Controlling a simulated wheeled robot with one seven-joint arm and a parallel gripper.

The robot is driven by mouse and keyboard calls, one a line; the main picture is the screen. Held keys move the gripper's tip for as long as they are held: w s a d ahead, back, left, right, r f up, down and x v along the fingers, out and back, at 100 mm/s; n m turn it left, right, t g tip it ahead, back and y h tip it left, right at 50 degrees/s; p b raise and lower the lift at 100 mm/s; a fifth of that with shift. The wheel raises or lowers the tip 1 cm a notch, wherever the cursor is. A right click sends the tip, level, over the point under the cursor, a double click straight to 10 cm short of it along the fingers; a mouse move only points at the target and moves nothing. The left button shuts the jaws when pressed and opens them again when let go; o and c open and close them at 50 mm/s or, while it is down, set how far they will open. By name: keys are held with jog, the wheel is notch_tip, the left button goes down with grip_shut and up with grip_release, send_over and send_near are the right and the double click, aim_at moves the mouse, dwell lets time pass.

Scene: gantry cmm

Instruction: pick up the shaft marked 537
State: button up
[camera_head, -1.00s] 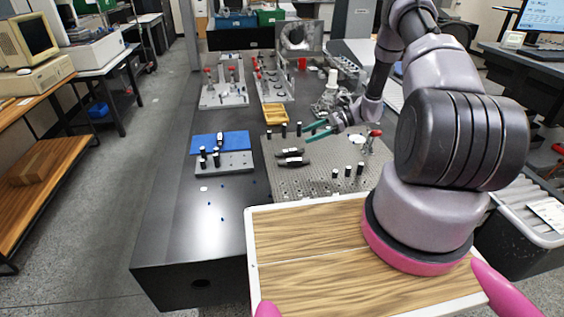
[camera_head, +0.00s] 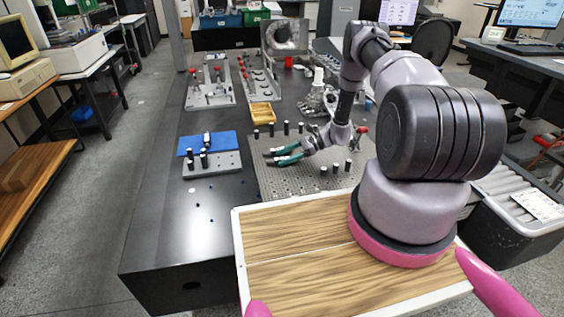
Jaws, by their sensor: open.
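My gripper (camera_head: 272,155) has teal fingers that are spread open. It reaches left over the grey perforated plate (camera_head: 300,182), low above the spot where two dark shafts lay side by side a second ago. The fingers now largely cover that spot. A dark strip (camera_head: 264,142) shows just behind the fingers and may be part of a shaft. I cannot tell whether the fingers touch or straddle a shaft. No number is readable, so I cannot tell which shaft is marked 537.
Black pegs with white tops stand along the plate's back edge (camera_head: 286,128) and front right (camera_head: 336,168). A red-topped clamp (camera_head: 359,133) is at right. A grey block (camera_head: 212,164) with pegs and a blue mat (camera_head: 190,143) lie left, a yellow tray (camera_head: 262,112) behind.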

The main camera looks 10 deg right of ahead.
jog(key=shift+x, duration=1.35)
grip_shut()
dwell(0.3)
